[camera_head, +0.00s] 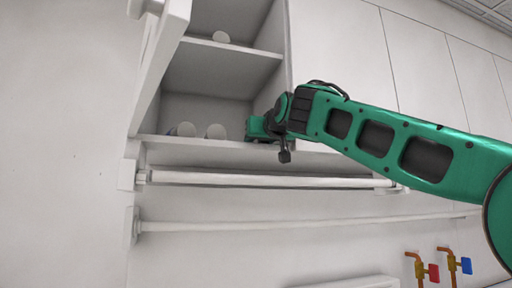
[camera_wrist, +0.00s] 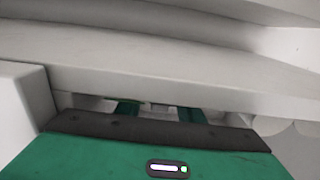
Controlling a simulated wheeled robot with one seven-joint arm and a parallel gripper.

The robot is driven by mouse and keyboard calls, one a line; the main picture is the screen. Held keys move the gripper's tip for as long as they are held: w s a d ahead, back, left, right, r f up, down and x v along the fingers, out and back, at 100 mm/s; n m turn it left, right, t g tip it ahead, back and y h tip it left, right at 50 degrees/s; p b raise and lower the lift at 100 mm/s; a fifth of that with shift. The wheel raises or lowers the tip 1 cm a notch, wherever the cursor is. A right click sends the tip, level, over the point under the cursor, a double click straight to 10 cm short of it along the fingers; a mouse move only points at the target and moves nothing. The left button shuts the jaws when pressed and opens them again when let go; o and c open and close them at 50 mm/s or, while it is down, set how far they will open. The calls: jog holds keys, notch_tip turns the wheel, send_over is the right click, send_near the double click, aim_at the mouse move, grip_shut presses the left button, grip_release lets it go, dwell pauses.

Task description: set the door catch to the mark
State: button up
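My gripper (camera_head: 262,128) is at the lower right of the open cabinet compartment, by its right side wall, in the head view. In the wrist view the two green fingers (camera_wrist: 158,111) stand apart, with their tips hidden behind a pale board edge (camera_wrist: 160,82). Something small and pale shows between them, too hidden to make out. The cabinet door (camera_head: 160,65) stands open on the left in the head view. I cannot make out the door catch or the mark in either view.
Pipes with a red valve (camera_head: 433,272) and a blue valve (camera_head: 466,265) are lower right.

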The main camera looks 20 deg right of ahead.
grip_shut()
jog(key=shift+s, duration=1)
grip_release()
jog(key=s, duration=1)
jog(key=shift+s, duration=0.3)
jog(key=shift+f, duration=0.1)
